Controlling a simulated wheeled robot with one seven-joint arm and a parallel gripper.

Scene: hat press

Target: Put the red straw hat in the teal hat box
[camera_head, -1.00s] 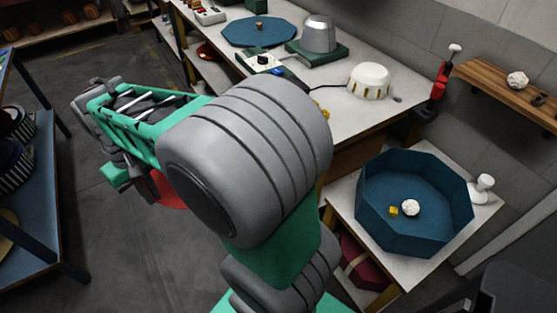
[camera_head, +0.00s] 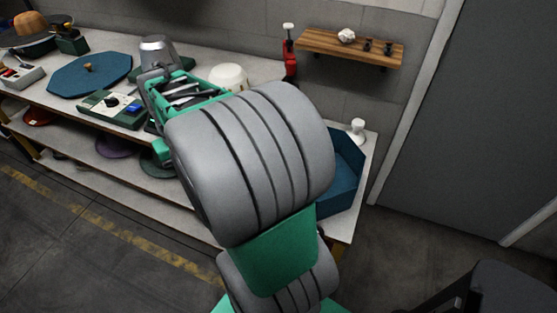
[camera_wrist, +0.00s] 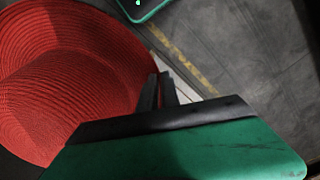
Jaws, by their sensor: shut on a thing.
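The red straw hat (camera_wrist: 70,70) fills the left of the wrist view, its woven brim and crown showing. My gripper (camera_wrist: 158,92) is shut on the edge of its brim and holds it up above the floor. In the head view my arm hides the hat and my gripper. The teal hat box (camera_head: 346,172) stands open on the low white side table at the right, partly behind my arm. Its inside is mostly hidden. Its octagonal lid with a knob (camera_head: 88,76) lies on the long bench at the left.
A white knobbed post (camera_head: 357,130) stands beside the hat box. A wooden wall shelf (camera_head: 350,45) hangs above. Floor at the front left is clear.

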